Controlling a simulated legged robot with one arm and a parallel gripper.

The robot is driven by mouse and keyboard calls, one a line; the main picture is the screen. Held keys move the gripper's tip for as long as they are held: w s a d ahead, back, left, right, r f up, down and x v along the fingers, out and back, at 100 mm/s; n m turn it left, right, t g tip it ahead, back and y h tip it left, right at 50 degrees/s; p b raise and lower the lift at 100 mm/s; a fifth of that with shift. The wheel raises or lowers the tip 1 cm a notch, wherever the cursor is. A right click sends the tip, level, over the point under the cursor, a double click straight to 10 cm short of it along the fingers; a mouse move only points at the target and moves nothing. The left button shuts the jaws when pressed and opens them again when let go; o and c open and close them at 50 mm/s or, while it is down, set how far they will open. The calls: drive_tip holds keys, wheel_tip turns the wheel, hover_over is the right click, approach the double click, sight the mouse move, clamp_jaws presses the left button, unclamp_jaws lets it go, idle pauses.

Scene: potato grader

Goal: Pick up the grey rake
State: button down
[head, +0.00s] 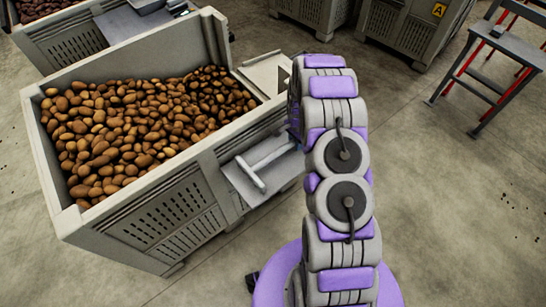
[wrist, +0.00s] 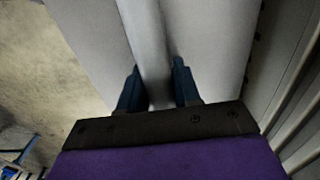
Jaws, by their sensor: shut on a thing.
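The grey rake (head: 271,158) is T-shaped in the head view, at a light shelf (head: 236,183) on the side of the potato crate. Its crossbar is towards the left and its handle runs right towards my arm. In the wrist view the rake's grey handle (wrist: 147,40) passes between the two dark blue fingers of my gripper (wrist: 158,82). My gripper is shut on this handle, with the pale shelf surface behind it. In the head view my arm hides most of the gripper. I cannot tell whether the rake still touches the shelf.
A large grey crate (head: 170,228) full of potatoes (head: 150,130) stands to the left of my arm. Other crates (head: 408,30) stand at the back. A grey and red step stand (head: 505,45) is at the upper right. The concrete floor (head: 460,210) on the right is clear.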

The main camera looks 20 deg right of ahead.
drive_tip(key=shift+s+a, duration=0.1)
drive_tip(key=shift+a+r, duration=0.15)
drive_tip(key=shift+r, duration=0.15)
wheel_tip(320, 180, up, 3)
drive_tip(key=shift+r+p, duration=0.2)
drive_tip(key=shift+p, duration=0.4)
drive_tip(key=s+a+p, duration=0.1)
drive_tip(key=s+a, duration=0.2)
drive_tip(key=s, duration=0.4)
drive_tip(key=s+a+p, duration=0.1)
drive_tip(key=s+a, duration=0.2)
drive_tip(key=s, duration=0.4)
drive_tip(key=shift+s+a+r, duration=0.2)
drive_tip(key=shift+a+r, duration=0.2)
drive_tip(key=shift+r, duration=0.05)
drive_tip(key=shift+w, duration=0.1)
